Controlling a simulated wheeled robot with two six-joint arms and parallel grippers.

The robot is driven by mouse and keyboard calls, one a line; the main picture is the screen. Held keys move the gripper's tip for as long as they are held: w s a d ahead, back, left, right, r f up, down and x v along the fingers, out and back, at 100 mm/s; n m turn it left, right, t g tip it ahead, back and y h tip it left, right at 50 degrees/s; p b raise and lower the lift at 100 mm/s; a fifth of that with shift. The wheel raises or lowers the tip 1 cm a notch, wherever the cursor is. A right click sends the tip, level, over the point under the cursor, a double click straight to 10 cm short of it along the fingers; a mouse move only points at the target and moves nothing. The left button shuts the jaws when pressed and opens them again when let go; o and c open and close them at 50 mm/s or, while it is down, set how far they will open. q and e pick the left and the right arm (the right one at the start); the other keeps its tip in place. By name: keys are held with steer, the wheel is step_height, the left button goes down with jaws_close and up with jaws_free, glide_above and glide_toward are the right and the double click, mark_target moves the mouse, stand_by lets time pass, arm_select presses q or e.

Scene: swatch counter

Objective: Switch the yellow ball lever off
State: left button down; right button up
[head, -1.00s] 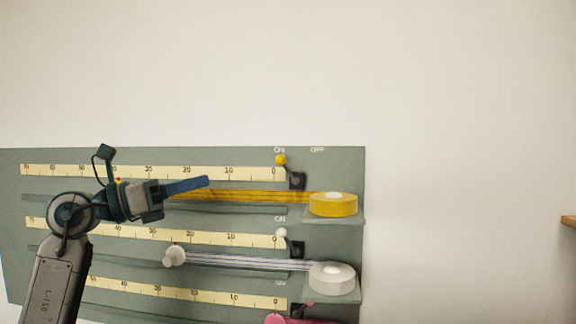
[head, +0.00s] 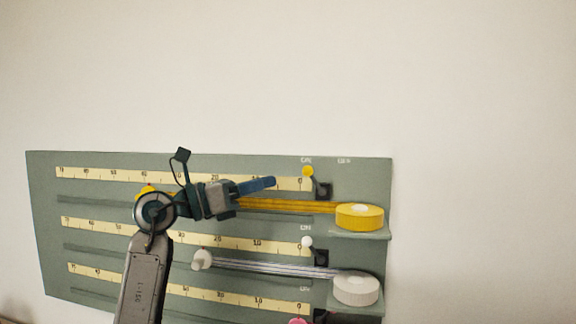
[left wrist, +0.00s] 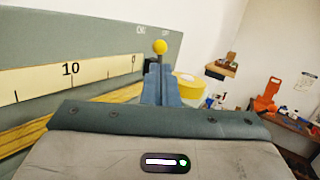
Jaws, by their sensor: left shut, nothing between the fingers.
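The yellow ball lever (head: 307,171) stands at the top right of the grey-green board (head: 350,180), close to the ON label and left of the OFF label. In the left wrist view the yellow ball (left wrist: 160,46) shows just above my fingertips. My left gripper (head: 272,182) is shut and empty, its blue fingers pointing right towards the lever and a little short of it in the head view. The fingers also show in the left wrist view (left wrist: 160,80), hiding the lever's lower part. My right gripper is not in view.
A yellow ribbon roll (head: 360,217) sits on a small ledge below the lever, its ribbon running left behind my gripper. A white-ball lever (head: 307,242) and a white roll (head: 356,290) are lower down. The wall above is clear.

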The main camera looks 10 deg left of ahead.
mark_target(303, 171)
arm_select(q)
steer(key=p+x, duration=0.2)
steer(key=x, duration=0.2)
steer(key=shift+w+d+r, duration=0.1)
steer(key=shift+d+r, duration=0.05)
steer(key=shift+d, duration=0.05)
steer(key=shift+w+d+p, duration=0.4)
steer(key=shift+d, duration=0.1)
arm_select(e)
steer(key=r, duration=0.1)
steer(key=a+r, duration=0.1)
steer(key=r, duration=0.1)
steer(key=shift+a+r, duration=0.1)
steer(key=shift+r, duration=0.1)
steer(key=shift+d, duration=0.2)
